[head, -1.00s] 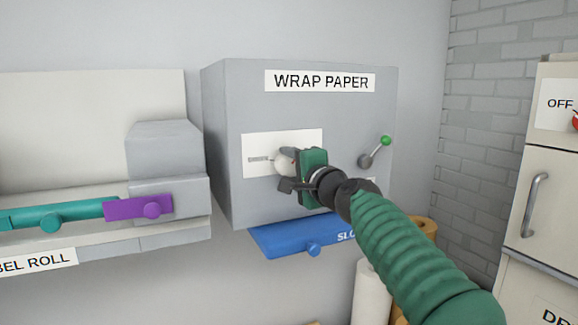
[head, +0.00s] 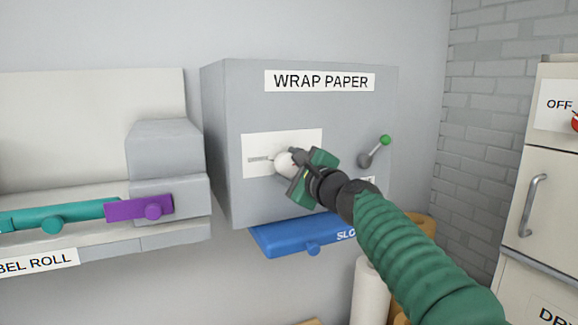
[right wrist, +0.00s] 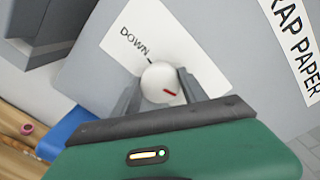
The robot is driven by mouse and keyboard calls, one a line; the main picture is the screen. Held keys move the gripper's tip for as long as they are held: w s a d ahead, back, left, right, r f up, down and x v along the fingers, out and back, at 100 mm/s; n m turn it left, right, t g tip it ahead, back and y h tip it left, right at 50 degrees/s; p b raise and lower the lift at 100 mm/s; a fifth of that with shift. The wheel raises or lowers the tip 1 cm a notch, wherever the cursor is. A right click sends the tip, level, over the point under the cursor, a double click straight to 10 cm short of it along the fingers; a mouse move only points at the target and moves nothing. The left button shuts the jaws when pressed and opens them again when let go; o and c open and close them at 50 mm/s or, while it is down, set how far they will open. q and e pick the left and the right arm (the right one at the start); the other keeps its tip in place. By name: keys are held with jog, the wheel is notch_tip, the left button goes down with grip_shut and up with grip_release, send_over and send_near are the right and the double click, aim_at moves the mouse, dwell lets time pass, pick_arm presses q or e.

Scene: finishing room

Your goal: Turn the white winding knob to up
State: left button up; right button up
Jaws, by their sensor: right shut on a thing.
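The white winding knob (head: 285,162) sits on a white plate (head: 256,143) on the front of the grey box labelled WRAP PAPER (head: 225,110). My right gripper (head: 296,163) is shut on the knob. In the right wrist view the two grey fingers (right wrist: 159,92) stand on either side of the knob (right wrist: 157,78). A red mark shows on the knob's face, on the side away from the word DOWN (right wrist: 134,42) on the plate. The rest of the plate's lettering is hidden or too small to read. My left gripper is not in view.
A small lever with a green ball (head: 385,140) is right of the knob. A blue bar (head: 290,238) juts out below the box. Left is a purple handle (head: 130,208) on the label roll unit. A white cabinet (head: 545,175) stands at the right.

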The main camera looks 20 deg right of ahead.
jog(key=shift+w+f, duration=0.1)
jog(key=shift+f, duration=0.3)
jog(key=o, duration=1.2)
jog(key=shift+o, duration=0.8)
jog(key=shift+r, duration=0.15)
jog(key=shift+d, duration=0.1)
jog(key=shift+s, duration=0.25)
jog(key=s+d+b, duration=0.1)
jog(key=s+b, duration=0.5)
jog(key=s, duration=1)
jog(key=shift+d, duration=0.25)
